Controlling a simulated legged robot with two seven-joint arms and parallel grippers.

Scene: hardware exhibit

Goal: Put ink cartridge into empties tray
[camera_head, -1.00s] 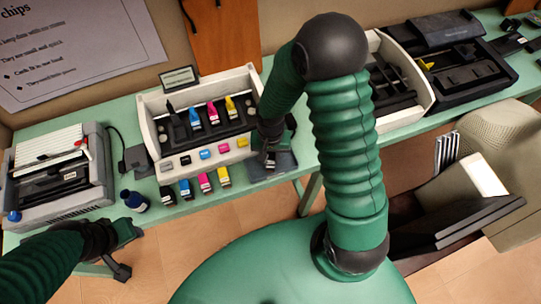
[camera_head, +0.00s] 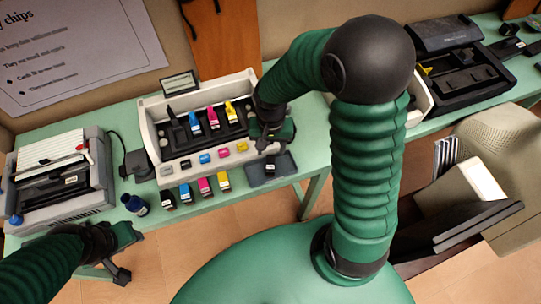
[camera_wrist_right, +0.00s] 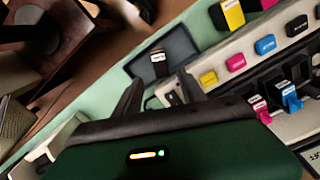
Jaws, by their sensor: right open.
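A dark shallow tray (camera_head: 256,180) lies at the table's front edge, right of the loose cartridges. A black ink cartridge with a pale label (camera_head: 269,170) lies inside it. The right wrist view shows the same tray (camera_wrist_right: 181,44) and the cartridge (camera_wrist_right: 158,62) ahead of the fingers. My right gripper (camera_head: 268,142) is open and empty, just behind and above the tray; its fingers (camera_wrist_right: 158,92) are apart and clear of the cartridge. My left gripper (camera_head: 124,256) hangs low at the left, in front of the table; its jaws are unclear.
A white printer (camera_head: 150,130) with coloured cartridges in its slots stands behind the tray. Several loose cartridges (camera_head: 204,187) stand left of the tray. A dark blue bottle (camera_head: 136,204) and another printer (camera_head: 62,185) are further left. A small sign (camera_head: 179,82) stands behind.

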